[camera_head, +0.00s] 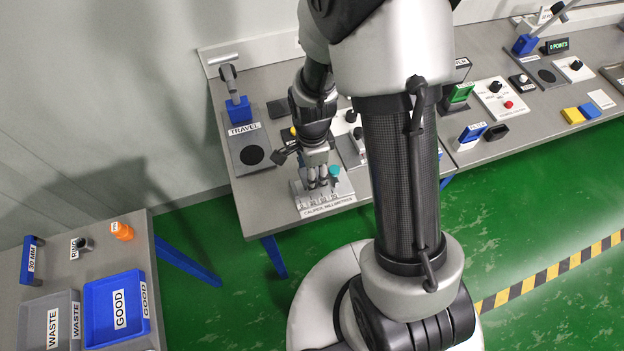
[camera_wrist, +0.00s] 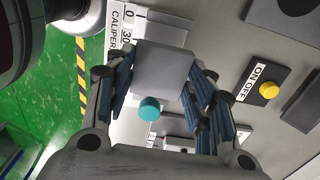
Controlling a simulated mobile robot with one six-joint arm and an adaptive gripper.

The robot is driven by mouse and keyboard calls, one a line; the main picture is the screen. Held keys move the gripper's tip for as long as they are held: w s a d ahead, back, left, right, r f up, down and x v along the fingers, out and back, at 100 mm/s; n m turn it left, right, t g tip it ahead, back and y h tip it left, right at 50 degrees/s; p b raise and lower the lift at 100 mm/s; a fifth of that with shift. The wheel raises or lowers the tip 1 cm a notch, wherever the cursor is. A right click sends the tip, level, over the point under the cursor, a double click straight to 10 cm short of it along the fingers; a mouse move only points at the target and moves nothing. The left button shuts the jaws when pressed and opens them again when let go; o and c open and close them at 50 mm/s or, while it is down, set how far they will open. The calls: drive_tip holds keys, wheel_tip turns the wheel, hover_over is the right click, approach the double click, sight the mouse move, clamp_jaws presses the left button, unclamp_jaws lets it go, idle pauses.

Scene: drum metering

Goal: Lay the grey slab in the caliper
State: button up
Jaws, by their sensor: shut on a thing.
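The caliper (camera_head: 328,203) stands at the front left corner of the far bench, with its scale and "CALIPER, MILLIMETRES" label facing front. A teal knob (camera_head: 334,171) shows at its right side, and again in the wrist view (camera_wrist: 149,108). My gripper (camera_head: 318,184) points down right over the caliper. In the wrist view my gripper (camera_wrist: 160,75) is shut on the grey slab (camera_wrist: 163,66), one finger on each side. The slab overlaps the caliper's scale plate (camera_wrist: 122,30) in that view. I cannot tell whether the slab touches the caliper. The fingers hide the slab in the head view.
The TRAVEL station (camera_head: 248,150) stands left of the caliper. A yellow ON/OFF button (camera_wrist: 269,90) is on the bench nearby. At lower left, another bench holds the blue GOOD tray (camera_head: 88,303), the grey WASTE tray (camera_head: 30,312) and an orange piece (camera_head: 121,231).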

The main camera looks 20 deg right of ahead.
drive_tip(key=shift+f+b, duration=0.55)
drive_tip(key=shift+f, duration=1.5)
drive_tip(key=shift+f, duration=0.2)
drive_tip(key=o, duration=1.1)
drive_tip(key=shift+o, duration=0.2)
drive_tip(key=shift+r, duration=0.1)
drive_tip(key=s+r+n+t+p, duration=0.1)
drive_tip(key=s+r+n+p, duration=0.3)
drive_tip(key=r, duration=1)
drive_tip(key=s+r+n+t+b, duration=0.15)
drive_tip(key=r+n, duration=0.35)
drive_tip(key=r, duration=0.8)
drive_tip(key=s+r+n+t, duration=0.2)
drive_tip(key=s+r+n, duration=0.5)
drive_tip(key=s+n, duration=0.2)
drive_tip(key=shift+s+p, duration=0.3)
drive_tip(key=shift+p, duration=0.15)
